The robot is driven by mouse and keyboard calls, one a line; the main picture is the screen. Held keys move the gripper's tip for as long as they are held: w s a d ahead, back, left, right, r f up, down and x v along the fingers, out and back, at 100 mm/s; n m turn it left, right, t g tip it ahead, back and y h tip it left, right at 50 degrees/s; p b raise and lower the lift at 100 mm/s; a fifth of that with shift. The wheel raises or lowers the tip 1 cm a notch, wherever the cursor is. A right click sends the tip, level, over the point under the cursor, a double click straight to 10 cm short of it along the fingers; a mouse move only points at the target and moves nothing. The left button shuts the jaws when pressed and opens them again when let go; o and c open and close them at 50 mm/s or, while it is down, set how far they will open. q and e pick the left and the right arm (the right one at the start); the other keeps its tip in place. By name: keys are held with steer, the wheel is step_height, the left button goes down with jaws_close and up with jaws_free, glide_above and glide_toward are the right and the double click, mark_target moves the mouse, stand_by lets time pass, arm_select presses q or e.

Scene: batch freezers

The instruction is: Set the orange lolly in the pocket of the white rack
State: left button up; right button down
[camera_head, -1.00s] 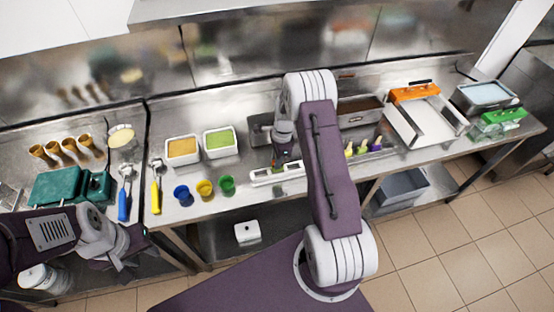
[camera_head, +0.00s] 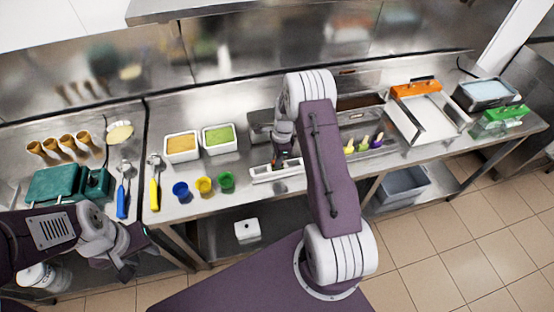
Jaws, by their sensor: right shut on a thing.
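The white rack (camera_head: 262,176) is a small, low holder at the front of the metal counter. My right gripper (camera_head: 279,164) is low over the rack, partly covered by my own arm in front. It is shut on a small item with a bit of orange-red showing, which looks like the orange lolly (camera_head: 274,164). I cannot tell whether the lolly is inside a pocket or just above one. My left gripper (camera_head: 128,268) hangs in front of the counter at the left, away from the rack, and its jaws are too unclear to read.
Blue, yellow and green cups (camera_head: 204,185) stand left of the rack. Two white tubs (camera_head: 182,147) are behind them. Yellow-green, green and purple lollies (camera_head: 364,143) stand right of my arm. A metal tray with an orange part (camera_head: 436,118) is farther right.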

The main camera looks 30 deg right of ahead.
steer(key=shift+f+b, duration=0.4)
steer(key=shift+f, duration=0.3)
stand_by(0.7)
steer(key=c, duration=1.2)
jaws_free()
steer(key=shift+c, duration=0.2)
steer(key=r, duration=0.2)
steer(key=r+b, duration=0.1)
steer(key=r, duration=0.2)
steer(key=d+r+b, duration=0.1)
steer(key=r, duration=0.2)
steer(key=shift+s+r, duration=0.1)
steer(key=shift+r, duration=0.45)
steer(key=shift+f+b, duration=0.1)
steer(key=shift+b, duration=0.2)
